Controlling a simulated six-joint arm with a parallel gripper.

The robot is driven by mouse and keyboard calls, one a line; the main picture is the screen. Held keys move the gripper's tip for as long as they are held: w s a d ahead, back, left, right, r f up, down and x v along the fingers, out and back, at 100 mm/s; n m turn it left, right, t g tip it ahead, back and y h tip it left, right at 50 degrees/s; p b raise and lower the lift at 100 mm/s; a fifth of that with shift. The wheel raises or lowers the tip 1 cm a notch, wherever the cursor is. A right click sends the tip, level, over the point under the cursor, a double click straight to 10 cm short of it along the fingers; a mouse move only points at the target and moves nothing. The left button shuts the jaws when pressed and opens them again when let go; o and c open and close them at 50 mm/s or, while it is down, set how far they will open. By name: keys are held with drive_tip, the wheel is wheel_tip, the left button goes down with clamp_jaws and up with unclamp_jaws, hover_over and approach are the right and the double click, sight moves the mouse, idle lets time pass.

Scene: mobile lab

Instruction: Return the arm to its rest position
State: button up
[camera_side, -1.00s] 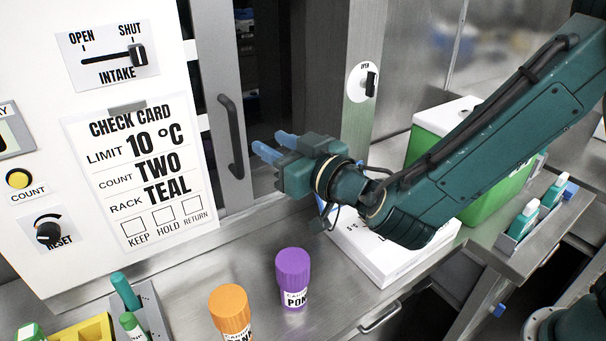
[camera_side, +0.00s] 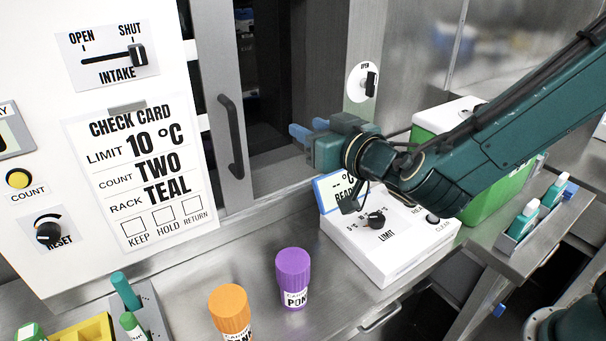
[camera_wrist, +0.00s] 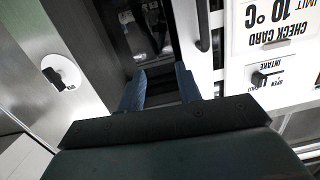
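My teal arm reaches in from the right in the side view. My gripper (camera_side: 301,132) has blue fingers and points left toward the dark doorway behind the sliding door's black handle (camera_side: 231,136). It hangs in the air above the white limit box (camera_side: 385,250). In the wrist view the two fingers of my gripper (camera_wrist: 160,85) stand well apart with nothing between them. The dark doorway lies beyond them.
A purple-capped container (camera_side: 292,278) and an orange-capped container (camera_side: 230,309) stand on the steel bench. A green box with a white lid (camera_side: 470,195) stands behind my arm. The check card (camera_side: 145,175) hangs at left.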

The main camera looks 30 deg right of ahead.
drive_tip(key=s+d+r+m+g+h, duration=0.1)
drive_tip(key=s+d+m+g+h, duration=0.2)
drive_tip(key=d, duration=0.5)
drive_tip(key=s+d+m+g, duration=0.1)
drive_tip(key=s+d+g, duration=0.1)
drive_tip(key=s+d, duration=0.35)
drive_tip(key=s+d+n+g+y, duration=0.1)
drive_tip(key=s+d+n+g, duration=0.1)
drive_tip(key=s, duration=0.8)
drive_tip(key=s+d+n+g+y, duration=0.1)
drive_tip(key=s+g, duration=0.3)
drive_tip(key=s, duration=0.6)
drive_tip(key=shift+s+d+f+n, duration=0.4)
drive_tip(key=shift+d+n, duration=0.1)
drive_tip(key=shift+d, duration=0.35)
